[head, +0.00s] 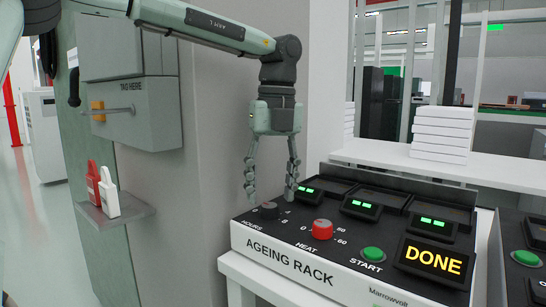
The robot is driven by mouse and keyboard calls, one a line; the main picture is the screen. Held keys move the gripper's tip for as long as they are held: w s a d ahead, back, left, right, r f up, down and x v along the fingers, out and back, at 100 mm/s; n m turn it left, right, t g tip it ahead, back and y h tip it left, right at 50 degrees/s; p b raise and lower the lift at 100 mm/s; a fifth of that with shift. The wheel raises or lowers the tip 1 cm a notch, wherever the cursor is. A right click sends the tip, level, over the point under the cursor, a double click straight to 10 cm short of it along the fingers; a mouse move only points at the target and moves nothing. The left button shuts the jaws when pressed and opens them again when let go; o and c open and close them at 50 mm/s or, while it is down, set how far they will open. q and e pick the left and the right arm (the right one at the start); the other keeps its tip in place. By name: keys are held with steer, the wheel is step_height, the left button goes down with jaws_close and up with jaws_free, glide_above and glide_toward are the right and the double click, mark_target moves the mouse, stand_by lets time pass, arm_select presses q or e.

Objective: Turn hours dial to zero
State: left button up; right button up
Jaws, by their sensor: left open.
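The hours dial (268,210) is a small black knob at the left end of the ageing rack panel (310,268), above the word HOURS. Numbers, among them a 4 and an 8, are printed beside it. Its pointer is too small to read. My left gripper (271,192) points down with its fingers spread open and empty. In the picture its fingertips are just above the dial, one to either side; I cannot tell whether they touch anything. My right gripper is not in view.
A red heat dial (322,229), a green start button (373,254) and a display reading DONE (433,262) line the panel to the right. Small green-lit displays (360,207) stand behind. A wall (225,150) rises close on the left. A shelf (120,213) holds red and white tags.

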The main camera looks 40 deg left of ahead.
mark_target(274, 205)
arm_select(q)
step_height(274, 205, up, 10)
steer(key=shift+w+d+f, duration=0.2)
stand_by(0.5)
